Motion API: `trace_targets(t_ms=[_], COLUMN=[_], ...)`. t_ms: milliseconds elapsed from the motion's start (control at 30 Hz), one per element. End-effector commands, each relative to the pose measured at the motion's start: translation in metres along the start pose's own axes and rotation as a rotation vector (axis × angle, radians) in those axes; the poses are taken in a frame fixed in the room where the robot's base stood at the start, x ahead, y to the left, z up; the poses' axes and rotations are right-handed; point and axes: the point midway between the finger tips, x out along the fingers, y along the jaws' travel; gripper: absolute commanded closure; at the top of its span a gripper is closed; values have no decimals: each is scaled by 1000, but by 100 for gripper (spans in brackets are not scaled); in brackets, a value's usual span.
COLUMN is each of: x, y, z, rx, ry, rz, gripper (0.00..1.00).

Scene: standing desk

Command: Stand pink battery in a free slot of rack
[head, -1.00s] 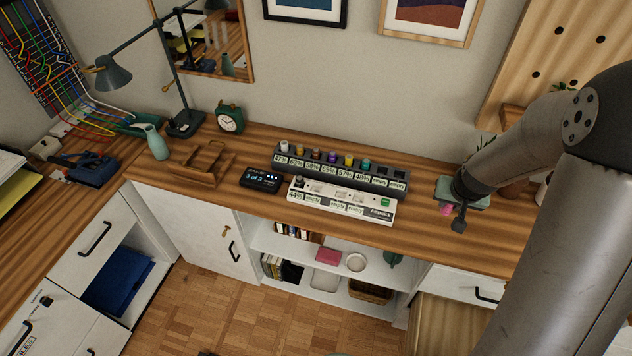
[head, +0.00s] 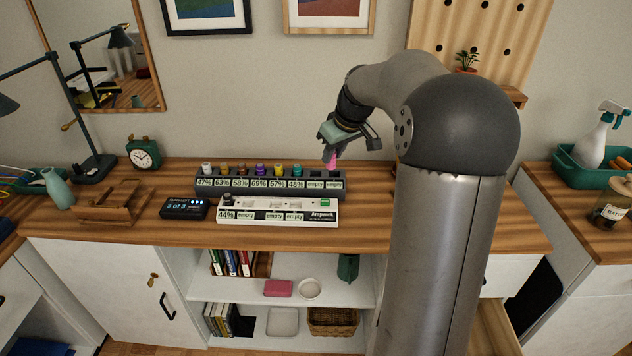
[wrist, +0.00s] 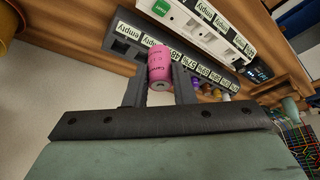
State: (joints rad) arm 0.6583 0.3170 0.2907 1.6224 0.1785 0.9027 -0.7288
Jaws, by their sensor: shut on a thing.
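My gripper (head: 331,145) is shut on the pink battery (head: 330,160), which hangs below the fingers over the right end of the dark rack (head: 215,189). In the wrist view the pink battery (wrist: 160,66) sits between the two dark fingers, in front of the rack (wrist: 133,32). The rack's two right-hand slots are labelled empty; the others hold several batteries with percent labels. I cannot tell whether the battery's lower end touches the rack or which empty slot it is over.
A white charger (head: 275,219) with a green button stands in front of the rack, with one dark battery at its left end. A small display (head: 184,208) sits to its left. A clock (head: 143,153) and lamp stand at back left. The desk front edge is clear.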

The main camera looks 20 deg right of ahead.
Motion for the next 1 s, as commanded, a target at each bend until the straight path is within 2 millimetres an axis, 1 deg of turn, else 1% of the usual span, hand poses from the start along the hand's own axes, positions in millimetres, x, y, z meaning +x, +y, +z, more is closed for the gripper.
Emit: trace_targets(t_ms=[33, 200, 300, 333, 400, 533, 600, 833, 1000], x=[7, 39, 59, 66, 84, 109, 117, 133, 156], y=[2, 17, 26, 28, 32, 38, 41, 44, 44], z=[-8, -38, -55, -58, -61, -67, -70, -74, -63], rx=[-1, -1, 0, 0, 1, 1, 1, 2, 2], ry=[-2, -2, -3, -4, -4, -3, -1, -2, -3], rz=[-6, -5, -6, -5, -5, -3, -2, -2, -3], gripper=[100, 100, 100, 100, 100, 100, 100, 100, 100])
